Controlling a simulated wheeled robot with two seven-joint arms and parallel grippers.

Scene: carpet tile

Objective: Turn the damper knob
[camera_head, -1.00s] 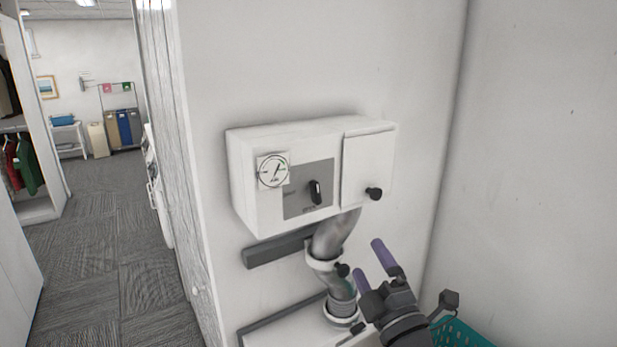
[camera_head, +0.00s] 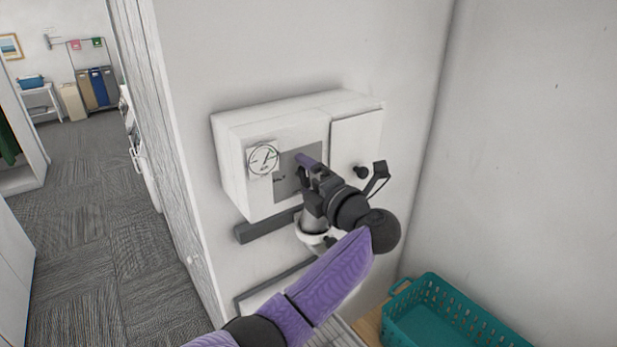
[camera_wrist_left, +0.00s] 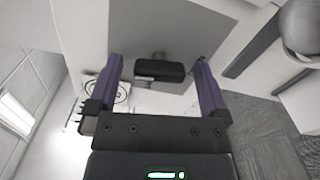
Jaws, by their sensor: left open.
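In the left wrist view, the black knob (camera_wrist_left: 158,70) stands out from the grey panel (camera_wrist_left: 215,25), between the two purple fingers of my open left gripper (camera_wrist_left: 159,80). Space shows on both sides of it. In the head view, my left gripper (camera_head: 305,165) is up at the grey panel (camera_head: 289,183) on the front of the white wall box (camera_head: 232,150), and it hides the knob. A round gauge (camera_head: 263,159) sits on the box left of the panel. My right gripper is not in view.
The box's small door (camera_head: 353,135) has a black round knob (camera_head: 361,172), close to my left wrist. The silver pipe below is mostly hidden by my arm. A teal basket (camera_head: 470,312) stands at lower right. Open carpet (camera_head: 90,230) lies left.

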